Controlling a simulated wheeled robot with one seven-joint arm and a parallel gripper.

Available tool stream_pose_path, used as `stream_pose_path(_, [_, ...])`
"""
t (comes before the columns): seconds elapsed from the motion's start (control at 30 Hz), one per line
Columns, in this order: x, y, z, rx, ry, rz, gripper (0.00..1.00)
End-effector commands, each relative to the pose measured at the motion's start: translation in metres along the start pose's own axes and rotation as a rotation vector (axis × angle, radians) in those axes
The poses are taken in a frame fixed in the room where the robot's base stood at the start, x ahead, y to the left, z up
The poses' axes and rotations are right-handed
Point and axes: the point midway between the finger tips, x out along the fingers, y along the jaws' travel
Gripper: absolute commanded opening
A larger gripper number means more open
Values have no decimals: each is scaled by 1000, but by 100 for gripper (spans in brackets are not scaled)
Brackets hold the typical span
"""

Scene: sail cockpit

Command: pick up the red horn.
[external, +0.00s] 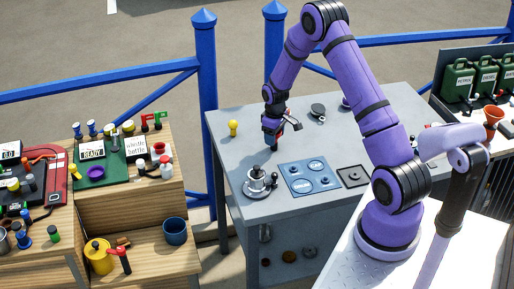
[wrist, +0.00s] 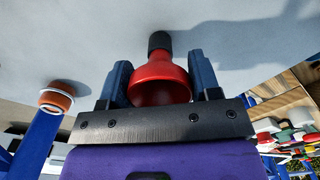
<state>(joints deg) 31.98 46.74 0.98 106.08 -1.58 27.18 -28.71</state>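The red horn (wrist: 160,80) shows in the wrist view with its flared bell towards me and its black bulb (wrist: 159,41) pointing away. My gripper (wrist: 160,66) has one blue finger on each side of the bell. The fingers are well apart and the bell fills most of the space between them. I cannot tell whether they press on it. The near rim of the bell is partly hidden behind my palm. In the external view my gripper (external: 283,132) is low over the grey table (external: 240,140), and the horn cannot be made out clearly there.
A yellow pawn-shaped object (external: 233,128) stands left of my gripper. A silver winch-like fitting (external: 259,181) and a blue panel (external: 311,177) lie nearer the front. A dark round item (external: 318,109) is behind. Blue railing (external: 205,80) runs along the back.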

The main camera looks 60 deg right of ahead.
Motion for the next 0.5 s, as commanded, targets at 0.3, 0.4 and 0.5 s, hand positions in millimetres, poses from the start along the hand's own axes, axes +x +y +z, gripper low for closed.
stream_pose_path(0.3, [0, 0, 0, 0, 0, 0, 30])
stream_pose_path(0.4, [-1, 0, 0, 0, 1, 0, 30])
stream_pose_path(0.5, [-5, 0, 0, 0, 1, 1, 30])
